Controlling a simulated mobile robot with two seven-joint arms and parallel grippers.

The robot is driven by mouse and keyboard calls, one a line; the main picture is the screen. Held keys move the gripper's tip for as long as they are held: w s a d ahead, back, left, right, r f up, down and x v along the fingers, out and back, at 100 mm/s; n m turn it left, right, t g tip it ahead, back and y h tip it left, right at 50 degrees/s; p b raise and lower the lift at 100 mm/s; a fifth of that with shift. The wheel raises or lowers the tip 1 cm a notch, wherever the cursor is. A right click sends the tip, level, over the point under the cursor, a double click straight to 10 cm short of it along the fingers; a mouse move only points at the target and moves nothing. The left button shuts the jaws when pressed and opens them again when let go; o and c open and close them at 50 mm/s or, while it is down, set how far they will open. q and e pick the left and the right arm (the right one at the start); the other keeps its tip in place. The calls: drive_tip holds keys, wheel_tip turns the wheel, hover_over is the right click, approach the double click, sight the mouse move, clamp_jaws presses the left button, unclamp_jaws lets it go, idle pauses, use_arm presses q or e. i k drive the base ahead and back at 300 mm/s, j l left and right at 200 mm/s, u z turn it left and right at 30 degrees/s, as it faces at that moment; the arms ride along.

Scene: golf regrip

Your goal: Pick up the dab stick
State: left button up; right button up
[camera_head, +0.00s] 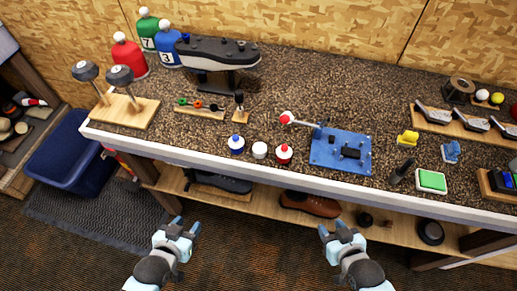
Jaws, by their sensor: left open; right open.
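I cannot tell for certain which thing is the dab stick. A small upright stick with a dark top (239,101) stands on a little wooden block at the middle of the bench. A dark, tilted, stick-like thing (402,171) stands near the front edge at the right. My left gripper (185,228) is open and empty, in front of and below the bench edge. My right gripper (338,231) is open and empty, also in front of the bench. Both are well apart from these sticks.
The speckled bench (330,83) has a pale front edge.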

sight(402, 171)
drive_tip(key=z, duration=1.35)
